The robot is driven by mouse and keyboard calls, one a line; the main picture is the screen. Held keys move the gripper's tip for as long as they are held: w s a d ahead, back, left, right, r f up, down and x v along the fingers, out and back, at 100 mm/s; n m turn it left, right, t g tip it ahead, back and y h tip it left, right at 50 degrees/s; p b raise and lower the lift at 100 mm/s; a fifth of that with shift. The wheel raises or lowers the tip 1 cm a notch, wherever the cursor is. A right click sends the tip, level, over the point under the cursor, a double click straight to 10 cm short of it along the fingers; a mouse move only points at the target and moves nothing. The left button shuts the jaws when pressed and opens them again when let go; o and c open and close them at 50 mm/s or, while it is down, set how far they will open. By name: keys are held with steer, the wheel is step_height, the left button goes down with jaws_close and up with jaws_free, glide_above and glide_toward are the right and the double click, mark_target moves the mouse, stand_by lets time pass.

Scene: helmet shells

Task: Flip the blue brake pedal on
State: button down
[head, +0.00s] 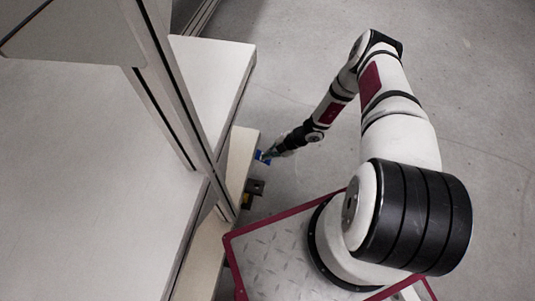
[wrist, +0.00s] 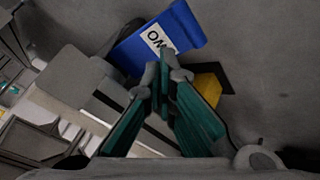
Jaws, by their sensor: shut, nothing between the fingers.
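A yellow part on a dark mount (wrist: 208,86) sits close to the right of my fingers. Frame posts and pale panels rise at left. Open grey floor lies to the right.

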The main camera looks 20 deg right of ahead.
steer(key=shift+a+r+p, duration=0.1)
steer(key=shift+r+p, duration=0.7)
steer(key=shift+r, duration=0.55)
steer(key=r+p, duration=0.1)
steer(key=r, duration=0.1)
steer(key=r+p, duration=0.2)
steer(key=r, duration=0.1)
steer(key=shift+w+a, duration=0.15)
steer(key=shift+w, duration=0.05)
